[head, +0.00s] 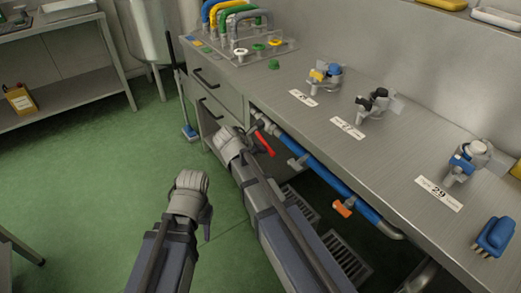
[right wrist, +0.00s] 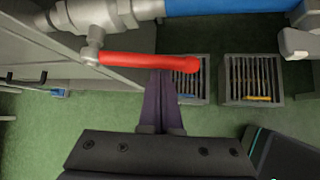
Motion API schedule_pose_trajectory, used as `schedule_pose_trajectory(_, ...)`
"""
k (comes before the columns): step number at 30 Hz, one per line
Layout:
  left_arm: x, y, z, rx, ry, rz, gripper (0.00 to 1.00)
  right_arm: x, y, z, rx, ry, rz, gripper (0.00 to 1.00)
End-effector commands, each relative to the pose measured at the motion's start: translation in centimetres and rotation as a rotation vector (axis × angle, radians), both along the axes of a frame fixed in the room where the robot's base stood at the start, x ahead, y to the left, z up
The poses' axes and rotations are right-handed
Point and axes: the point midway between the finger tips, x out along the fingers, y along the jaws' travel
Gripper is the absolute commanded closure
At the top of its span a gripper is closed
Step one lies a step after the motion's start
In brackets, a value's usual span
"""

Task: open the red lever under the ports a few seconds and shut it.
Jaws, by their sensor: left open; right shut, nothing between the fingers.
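The red lever (head: 264,144) sits on a metal valve at the left end of a blue pipe, below the worktop's front edge. In the right wrist view the lever (right wrist: 150,61) runs sideways under the pipe, roughly along it. My right gripper (head: 236,141) is at the left of the lever. Its dark fingers (right wrist: 162,78) are shut and empty, with the tips at the lever's underside; I cannot tell if they touch. My left gripper (head: 190,180) is open and empty over the floor, apart from the lever. The port panel (head: 237,55) with coloured hoses stands on the worktop.
An orange handle (head: 342,208) hangs on the same pipe further right. Drawers (head: 208,80) are left of the valve. Floor grates (right wrist: 250,78) lie below.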

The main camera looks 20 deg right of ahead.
Motion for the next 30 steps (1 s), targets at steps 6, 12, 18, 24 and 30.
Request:
schedule_pose_trajectory(6, 0.0, 0.0, 1.5, 0.000, 0.000, 0.000, 0.57, -0.2, -0.5, 1.5, 0.000, -0.001, -0.001, 1.00)
schedule_pose_trajectory(12, 0.0, 0.0, 1.3, 0.000, 0.000, 0.000, 0.57, -0.1, -0.5, 1.3, -0.003, -0.001, -0.001, 1.00)
schedule_pose_trajectory(18, 0.0, 0.0, 1.0, 0.000, 0.000, 0.000, 0.57, -0.1, -0.4, 1.1, -0.003, 0.000, -0.001, 1.00)
schedule_pose_trajectory(24, 0.0, 0.0, -0.3, 0.000, 0.000, 0.000, 0.57, -0.2, 0.0, -0.2, -0.002, 0.000, -0.001, 1.00)
schedule_pose_trajectory(30, 0.0, 0.0, -2.0, 0.000, 0.000, 0.000, 0.57, -0.3, 0.6, -2.0, -0.001, 0.000, -0.002, 1.00)
